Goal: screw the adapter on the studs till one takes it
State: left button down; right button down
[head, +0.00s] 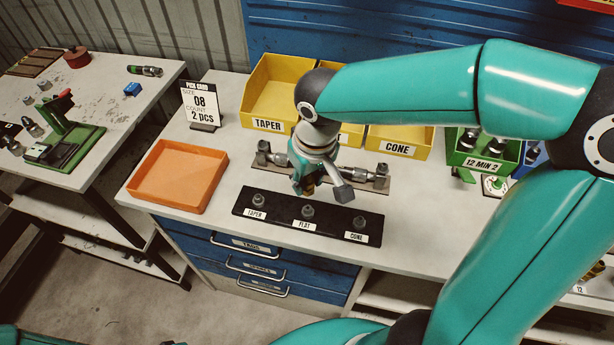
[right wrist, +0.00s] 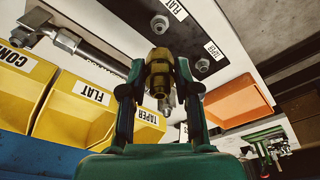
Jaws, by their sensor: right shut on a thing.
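My right gripper (head: 308,188) is shut on a brass adapter, which shows clearly between its fingers in the right wrist view (right wrist: 160,72). In the head view the gripper hangs just behind the black stud plate (head: 280,222), close to the TAPER and FLAT studs. The plate carries the TAPER stud (head: 258,201), the FLAT stud (head: 307,212) and the CONE stud (head: 360,224), each upright with a white label. The adapter looks apart from the studs; its height above the plate is hard to tell. My left gripper is not in view.
Yellow bins (head: 396,141) stand behind, labelled TAPER and CONE, with a middle one partly hidden. A hose fixture (head: 357,176) lies behind the plate. An orange tray (head: 178,207) sits left, a card (head: 201,107) behind it. A green bin (head: 482,160) stands at right.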

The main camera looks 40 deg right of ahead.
jog(key=b, duration=0.5)
send_over(307, 207)
jog(key=shift+s+f, duration=0.15)
jog(key=shift+f, duration=2.55)
jog(key=shift+f+b, duration=0.7)
